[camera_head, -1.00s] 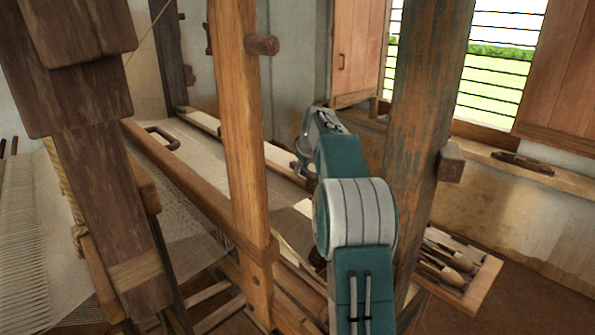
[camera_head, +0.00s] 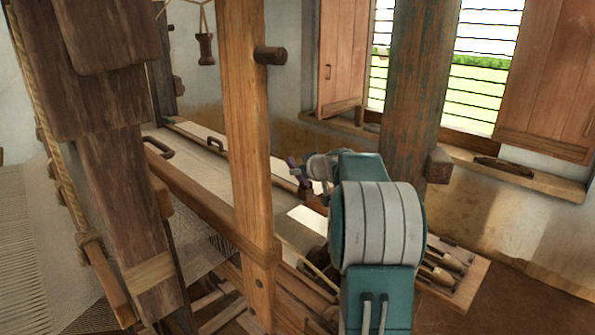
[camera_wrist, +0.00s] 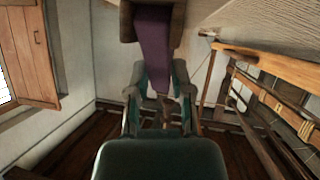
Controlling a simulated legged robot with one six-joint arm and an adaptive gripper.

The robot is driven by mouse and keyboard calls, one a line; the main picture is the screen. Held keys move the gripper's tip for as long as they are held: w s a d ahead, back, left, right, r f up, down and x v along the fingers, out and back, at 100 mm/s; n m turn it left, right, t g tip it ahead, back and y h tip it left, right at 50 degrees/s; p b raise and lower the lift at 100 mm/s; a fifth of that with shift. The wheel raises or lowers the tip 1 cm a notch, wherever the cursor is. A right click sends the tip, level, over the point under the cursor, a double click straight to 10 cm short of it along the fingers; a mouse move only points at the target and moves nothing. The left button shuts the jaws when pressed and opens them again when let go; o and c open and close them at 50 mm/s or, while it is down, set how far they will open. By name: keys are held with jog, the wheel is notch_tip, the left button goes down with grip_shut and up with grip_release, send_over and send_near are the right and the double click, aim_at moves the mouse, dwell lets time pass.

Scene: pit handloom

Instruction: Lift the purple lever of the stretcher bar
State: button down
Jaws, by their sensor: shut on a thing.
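The purple lever (camera_wrist: 153,45) runs down from a brown wooden block (camera_wrist: 127,22) in the wrist view. Its lower end lies between the fingers of my gripper (camera_wrist: 159,68), which is shut on it. In the head view my gripper (camera_head: 305,168) is at the far end of my arm, over the right side of the loom. A small dark purplish piece (camera_head: 294,163) stands up beside it there. The long wooden bar (camera_head: 222,149) runs across the pale cloth toward my gripper. My arm hides part of this area.
A wooden post (camera_head: 246,140) with a peg stands left of my arm, and a weathered post (camera_head: 417,90) stands right of it. A box of shuttles (camera_head: 462,275) is at the lower right. A window (camera_head: 470,85) with a sill is behind.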

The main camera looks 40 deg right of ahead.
jog(key=shift+s+f+t, duration=0.1)
jog(key=shift+s+t, duration=0.05)
jog(key=shift+t, duration=0.15)
jog(key=shift+s+d+t, duration=0.35)
jog(key=shift+d+t, duration=0.25)
jog(key=shift+t, duration=0.3)
jog(key=shift+s+a+m+t, duration=0.25)
jog(key=shift+m+t, duration=0.05)
jog(key=shift+t, duration=0.3)
jog(key=shift+s+d, duration=0.1)
jog(key=shift+d, duration=0.05)
jog(key=c, duration=0.5)
grip_release()
jog(key=shift+r, duration=0.2)
